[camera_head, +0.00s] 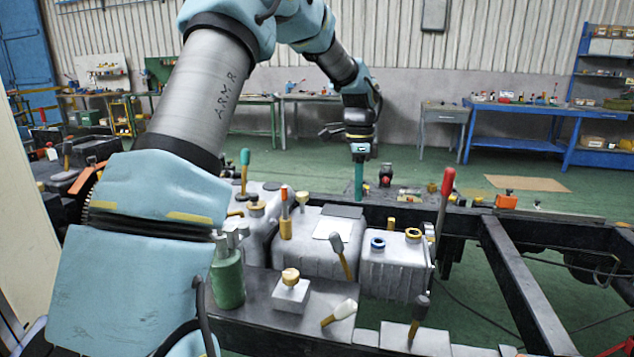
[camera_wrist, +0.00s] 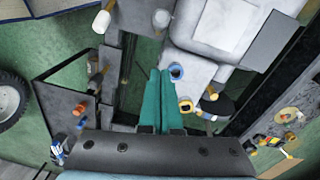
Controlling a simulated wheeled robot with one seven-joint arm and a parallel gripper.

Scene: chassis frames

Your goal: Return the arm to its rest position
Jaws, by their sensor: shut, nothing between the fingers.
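My arm rises from the lower left of the head view and bends over to the right, with its far end pointing down. My gripper (camera_head: 358,194) hangs at the end, with teal fingers above the far side of the chassis frame (camera_head: 515,290). In the wrist view the two teal fingers (camera_wrist: 160,74) lie side by side, shut and empty. Past them show a blue-ringed opening (camera_wrist: 176,72) and a yellow-ringed one (camera_wrist: 185,106) on a grey tank (camera_head: 395,275). Whether the fingertips touch anything cannot be told.
A red-handled lever (camera_head: 445,190) stands up right of my gripper. Several levers and a green bottle (camera_head: 228,278) crowd the near side. An orange block (camera_head: 506,201) sits on the far rail. A blue workbench (camera_head: 520,120) stands at the back wall, with open green floor before it.

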